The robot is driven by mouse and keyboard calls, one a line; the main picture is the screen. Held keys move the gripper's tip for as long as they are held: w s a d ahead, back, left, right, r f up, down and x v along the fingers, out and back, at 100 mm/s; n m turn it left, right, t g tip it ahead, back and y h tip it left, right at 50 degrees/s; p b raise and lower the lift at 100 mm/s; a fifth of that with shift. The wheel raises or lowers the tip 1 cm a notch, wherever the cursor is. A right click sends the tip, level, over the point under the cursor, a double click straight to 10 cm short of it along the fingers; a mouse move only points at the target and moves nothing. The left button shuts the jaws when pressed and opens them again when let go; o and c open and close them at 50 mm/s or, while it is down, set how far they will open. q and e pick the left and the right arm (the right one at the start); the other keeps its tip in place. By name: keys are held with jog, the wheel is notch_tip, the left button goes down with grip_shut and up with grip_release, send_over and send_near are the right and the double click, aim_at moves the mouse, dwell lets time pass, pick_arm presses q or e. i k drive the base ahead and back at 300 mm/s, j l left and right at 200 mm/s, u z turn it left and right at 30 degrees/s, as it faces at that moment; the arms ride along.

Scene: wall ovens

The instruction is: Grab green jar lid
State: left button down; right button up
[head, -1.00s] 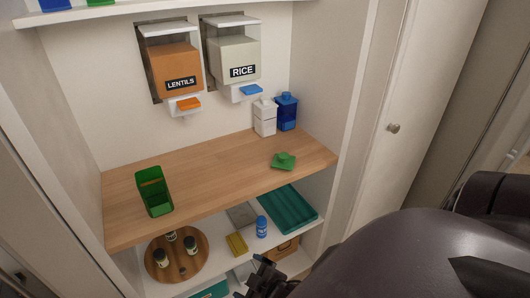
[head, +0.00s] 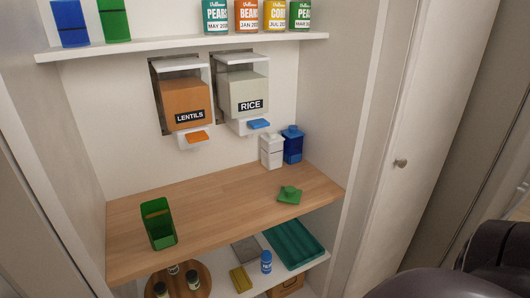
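The green jar lid (head: 290,194) lies on the wooden shelf near its right front part, knob up. An open green jar (head: 158,224) without a lid stands on the same shelf at the left front. Neither gripper shows in the head view now. Only a dark rounded part of my own arm shows at the bottom right.
A white jar (head: 271,151) and a blue jar (head: 293,145) stand at the shelf's back right. Lentils (head: 185,102) and rice (head: 243,93) dispensers hang above. The lower shelf holds a teal tray (head: 304,251), a blue bottle (head: 266,262) and a yellow block (head: 240,279). The wooden shelf's middle is clear.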

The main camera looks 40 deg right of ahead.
aim_at(289, 194)
jog(key=z, duration=1.6)
